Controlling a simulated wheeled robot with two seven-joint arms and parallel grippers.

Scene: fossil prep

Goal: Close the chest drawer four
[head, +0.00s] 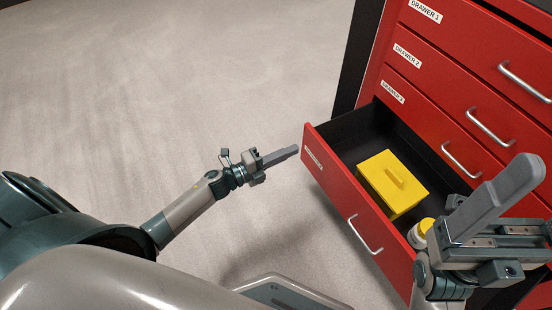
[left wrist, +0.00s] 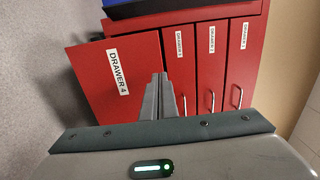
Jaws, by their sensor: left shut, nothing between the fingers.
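The red chest drawer four (head: 335,190) stands pulled out, its front facing lower left, with a silver handle (head: 365,236). Its label shows in the left wrist view on the drawer front (left wrist: 140,80). My left gripper (head: 294,151) is shut and empty, its tips just left of the drawer front's far-left end. I cannot tell whether they touch it. In the left wrist view its fingers (left wrist: 160,82) overlap the drawer front's edge. My right gripper (head: 520,180) is over the drawer's right end and hides part of it; its jaw opening is unclear.
Inside the drawer are a yellow lidded box (head: 391,182) and a white-and-yellow container (head: 418,232), partly hidden by my right gripper. Drawer 1 (head: 470,40), drawer 2 (head: 440,80) and drawer 3 (head: 425,118) above look shut. Bare floor (head: 150,100) lies open on the left.

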